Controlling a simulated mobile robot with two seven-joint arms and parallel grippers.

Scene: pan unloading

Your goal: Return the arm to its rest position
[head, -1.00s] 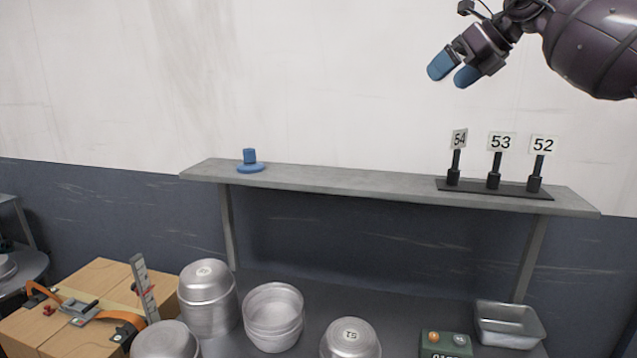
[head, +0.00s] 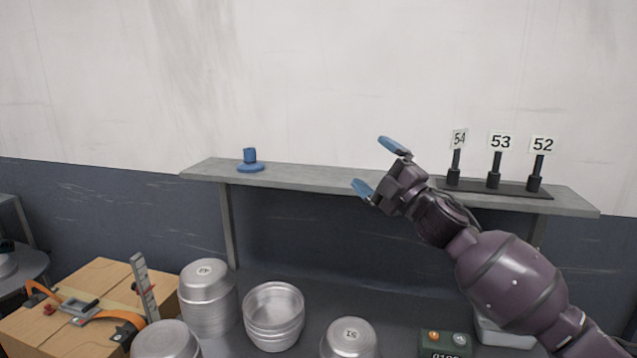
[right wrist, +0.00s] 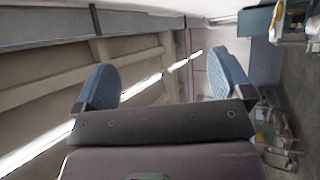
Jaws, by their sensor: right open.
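My right gripper (head: 376,166) is open and empty. In the head view its arm comes in from the lower right, and its blue fingertips show against the middle of the grey shelf and the wall. In the right wrist view the two blue fingers (right wrist: 160,88) are wide apart with nothing between them. Beyond them are ceiling beams and a bright light strip. My left gripper is not in view.
A shelf (head: 310,177) carries a blue object (head: 250,160) and a rack of number signs (head: 494,185). Below are stacked metal pans (head: 208,290), more pans (head: 273,315), a green box (head: 445,343) and a cardboard box (head: 95,285). My right forearm partly hides a rectangular pan (head: 497,334).

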